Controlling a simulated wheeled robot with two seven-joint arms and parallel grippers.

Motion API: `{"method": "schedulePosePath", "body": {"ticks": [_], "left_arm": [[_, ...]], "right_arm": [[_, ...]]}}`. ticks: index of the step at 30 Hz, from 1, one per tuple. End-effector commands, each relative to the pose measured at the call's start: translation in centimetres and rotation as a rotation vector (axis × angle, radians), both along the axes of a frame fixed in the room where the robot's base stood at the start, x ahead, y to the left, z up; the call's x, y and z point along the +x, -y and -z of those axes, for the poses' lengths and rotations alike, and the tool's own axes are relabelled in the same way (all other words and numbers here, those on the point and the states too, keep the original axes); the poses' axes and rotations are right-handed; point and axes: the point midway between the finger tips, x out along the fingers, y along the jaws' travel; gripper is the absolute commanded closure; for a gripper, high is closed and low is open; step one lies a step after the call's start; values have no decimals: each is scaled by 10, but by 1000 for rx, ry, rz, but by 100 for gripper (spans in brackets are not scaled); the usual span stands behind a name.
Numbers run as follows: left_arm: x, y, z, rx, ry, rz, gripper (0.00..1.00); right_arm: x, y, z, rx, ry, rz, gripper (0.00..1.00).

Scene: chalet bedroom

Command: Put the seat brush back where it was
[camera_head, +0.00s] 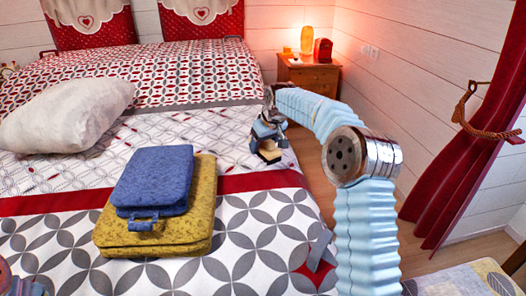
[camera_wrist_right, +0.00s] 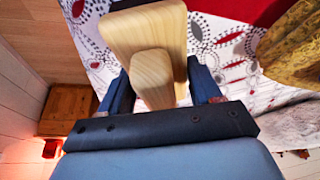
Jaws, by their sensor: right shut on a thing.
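The seat brush is a pale wooden piece, seen large in the right wrist view (camera_wrist_right: 145,32) as a wide block with a narrower block in front of it. In the head view its light wood (camera_head: 270,155) shows small below my right gripper (camera_head: 267,142), over the right side of the bed. My right gripper, also in the right wrist view (camera_wrist_right: 160,90), is shut on the brush between its dark blue fingers. I cannot tell whether the brush touches the bed. Bristles are not visible.
A blue case (camera_head: 152,180) lies on a yellow case (camera_head: 195,215) on the bed (camera_head: 265,235). A white pillow (camera_head: 65,115) lies at left. A wooden nightstand (camera_head: 310,76) with an orange lamp (camera_head: 306,40) and a red box (camera_head: 323,51) stands beyond. A red curtain (camera_head: 470,140) hangs at right.

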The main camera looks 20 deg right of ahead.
Motion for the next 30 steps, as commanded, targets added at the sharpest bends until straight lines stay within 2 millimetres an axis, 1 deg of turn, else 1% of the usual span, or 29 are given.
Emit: {"method": "schedulePosePath", "body": {"ticks": [5, 7, 10, 12, 22, 23, 27, 30], "left_arm": [[0, 0, -2, 0, 0, 0, 100], [0, 0, -3, 0, 0, 0, 100], [0, 0, 0, 0, 0, 0, 100], [0, 0, 1, 0, 0, 0, 100], [0, 0, 2, 0, 0, 0, 100], [0, 0, 2, 0, 0, 0, 100], [0, 0, 1, 0, 0, 0, 100], [0, 0, 1, 0, 0, 0, 100]], "right_arm": [[8, 2, 10, 1, 1, 1, 65], [13, 4, 18, 0, -1, 1, 65], [11, 3, 37, 0, -3, 0, 65], [12, 3, 43, -1, 0, 0, 65], [11, 3, 47, -1, 1, 0, 65], [11, 3, 47, -1, 1, 0, 33], [11, 3, 46, 0, 1, 0, 12], [11, 3, 46, 0, 1, 1, 11]]}}
